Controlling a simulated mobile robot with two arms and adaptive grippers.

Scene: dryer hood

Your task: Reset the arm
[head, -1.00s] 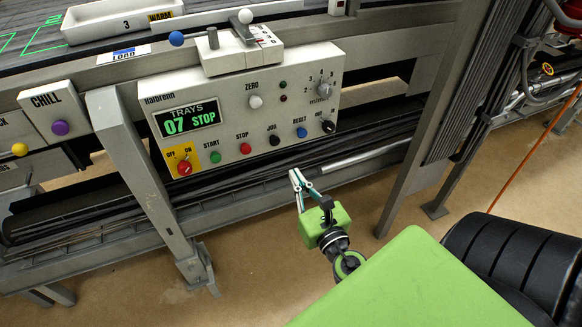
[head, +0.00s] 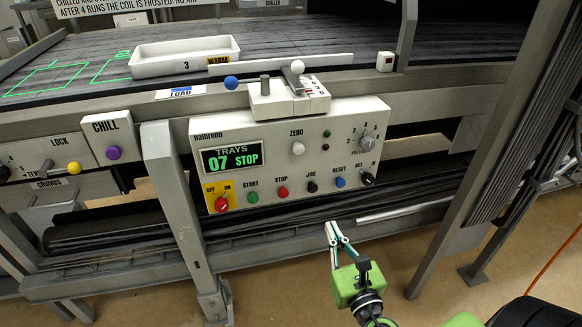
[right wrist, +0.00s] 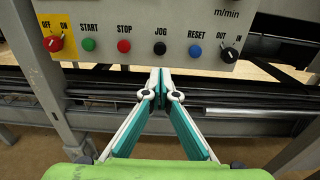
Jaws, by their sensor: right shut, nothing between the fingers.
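My right gripper (head: 334,226) is shut and empty. In the head view it is in front of the machine's lower frame, below the control panel (head: 240,135). In the right wrist view the gripper's fingertips (right wrist: 160,82) meet just below the panel's bottom edge, apart from it. My left gripper is in neither view. The panel display (head: 230,158) reads "TRAYS 07 STOP". The panel's RESET button (head: 340,182) is blue and sits above and close to the right of the gripper; it also shows in the right wrist view (right wrist: 196,51).
A white tray (head: 158,70) marked 3 stands on the dark belt (head: 80,50). Frame legs (head: 185,220) flank the panel. Open floor (head: 280,292) lies in front.

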